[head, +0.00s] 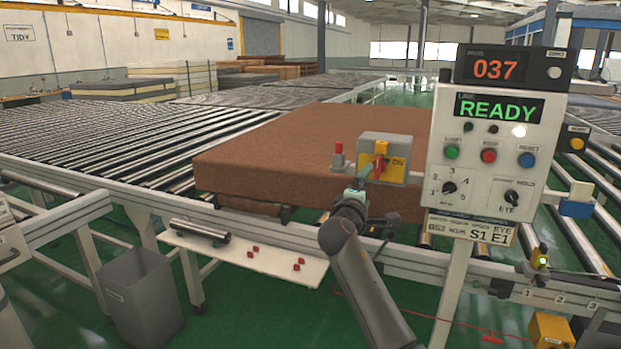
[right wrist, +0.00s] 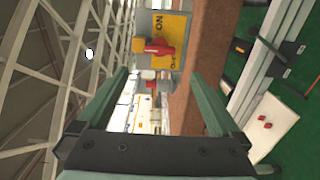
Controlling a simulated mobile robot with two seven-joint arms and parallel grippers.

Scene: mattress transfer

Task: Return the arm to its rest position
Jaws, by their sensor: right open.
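My right gripper (head: 360,183) is at the middle of the head view, just in front of and below the grey switch box (head: 399,152) with its yellow plate marked ON and red handle (head: 379,164). In the right wrist view my right gripper (right wrist: 161,78) has its two green fingers spread with nothing between them. The red handle (right wrist: 158,47) shows beyond the fingertips, apart from them as far as I can tell. My left gripper is not in view.
A large brown mattress (head: 275,150) lies on the roller conveyor behind the switch box. A control panel (head: 487,150) reading READY and 037 stands close on the right. A shelf (head: 240,255) with a metal roller and red pieces, and a grey bin (head: 140,297), are at lower left.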

